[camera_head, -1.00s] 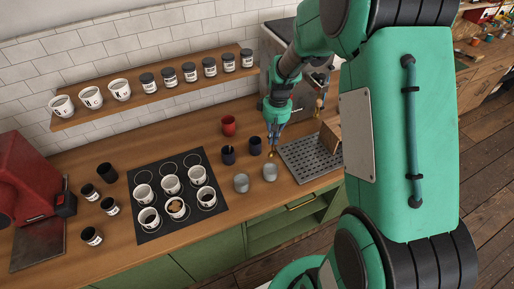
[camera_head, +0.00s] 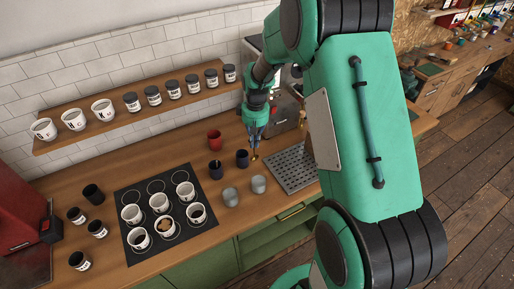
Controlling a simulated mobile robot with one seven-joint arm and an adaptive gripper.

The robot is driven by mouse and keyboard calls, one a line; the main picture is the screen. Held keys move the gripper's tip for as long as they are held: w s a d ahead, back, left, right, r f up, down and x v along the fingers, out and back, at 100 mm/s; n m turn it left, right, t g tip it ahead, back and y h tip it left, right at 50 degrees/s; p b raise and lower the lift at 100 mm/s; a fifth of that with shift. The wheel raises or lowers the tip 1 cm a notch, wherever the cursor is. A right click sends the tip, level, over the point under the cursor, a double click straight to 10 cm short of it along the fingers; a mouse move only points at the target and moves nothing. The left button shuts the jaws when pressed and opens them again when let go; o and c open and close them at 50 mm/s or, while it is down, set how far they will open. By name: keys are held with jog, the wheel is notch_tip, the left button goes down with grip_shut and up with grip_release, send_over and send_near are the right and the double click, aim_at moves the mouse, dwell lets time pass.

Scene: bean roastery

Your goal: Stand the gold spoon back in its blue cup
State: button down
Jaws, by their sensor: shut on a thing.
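My gripper (camera_head: 254,138) points down over the counter and is shut on the gold spoon (camera_head: 254,157). The spoon hangs below the fingers, with its gold end lowest; the rest of it is hidden or too small to make out. Two dark blue cups stand on the counter to the left of the spoon. The nearer-to-gripper blue cup (camera_head: 242,159) is just left of the spoon's end and looks empty. The other blue cup (camera_head: 215,170) is farther left and has a thin light handle in it. The spoon appears outside both cups.
A red cup (camera_head: 214,141) stands behind the blue cups. Two grey cups (camera_head: 230,197) (camera_head: 258,184) stand in front. A perforated metal tray (camera_head: 291,172) lies to the right. A dark mat (camera_head: 136,198) with several white cups is at left. A shelf (camera_head: 105,132) with mugs and jars runs behind.

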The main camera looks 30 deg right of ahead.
jog(key=w+p, duration=0.2)
jog(key=w, duration=1)
jog(key=shift+w+a+r+p, duration=0.15)
jog(key=shift+a+p, duration=0.05)
jog(key=shift+p, duration=0.2)
jog(key=shift+f, duration=0.2)
notch_tip(320, 180, down, 12)
jog(key=b, duration=0.5)
jog(key=shift+b, duration=0.3)
dwell(0.5)
jog(key=shift+f, duration=0.15)
jog(key=c, duration=1.8)
grip_release()
jog(key=shift+c, duration=0.2)
